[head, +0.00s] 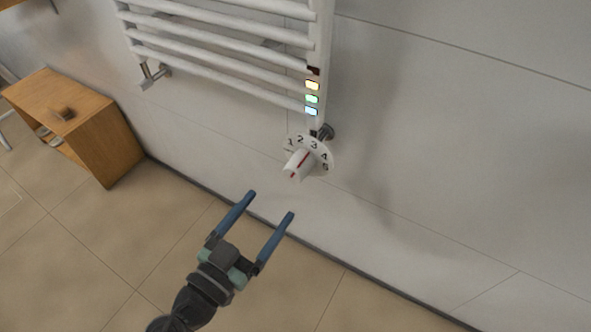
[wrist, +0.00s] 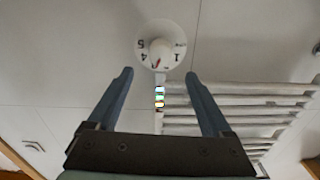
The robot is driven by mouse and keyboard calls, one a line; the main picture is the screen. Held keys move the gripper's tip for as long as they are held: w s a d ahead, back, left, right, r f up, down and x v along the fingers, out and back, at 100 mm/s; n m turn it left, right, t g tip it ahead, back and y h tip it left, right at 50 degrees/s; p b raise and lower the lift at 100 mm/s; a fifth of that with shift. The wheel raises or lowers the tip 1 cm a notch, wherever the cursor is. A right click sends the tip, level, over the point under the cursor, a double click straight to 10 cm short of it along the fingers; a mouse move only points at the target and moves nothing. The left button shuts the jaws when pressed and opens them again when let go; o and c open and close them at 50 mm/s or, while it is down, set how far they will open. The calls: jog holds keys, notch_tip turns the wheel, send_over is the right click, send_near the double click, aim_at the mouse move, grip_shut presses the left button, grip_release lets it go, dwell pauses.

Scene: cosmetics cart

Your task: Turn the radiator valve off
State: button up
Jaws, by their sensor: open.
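The radiator valve (head: 298,165) is a white knob with a red pointer line, in front of a white dial (head: 322,152) numbered 1 to 5, at the lower right end of the radiator. In the head view the red line points up towards about 3. In the wrist view the valve knob (wrist: 157,51) is at the top centre, ahead of the fingers. My gripper (head: 263,204) is open and empty, below and left of the knob and apart from it. Its two blue fingers (wrist: 160,74) are spread wide in the wrist view, with the knob beyond their tips.
The white towel radiator (head: 225,50) hangs on the wall above the valve, with coloured lights (head: 312,98) on its right post. A wooden cabinet (head: 90,125) stands at the left. The wall right of the valve and the tiled floor around my gripper are clear.

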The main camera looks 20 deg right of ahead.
aim_at(291, 178)
jog(key=b+x, duration=0.2)
jog(key=x, duration=0.9)
grip_shut()
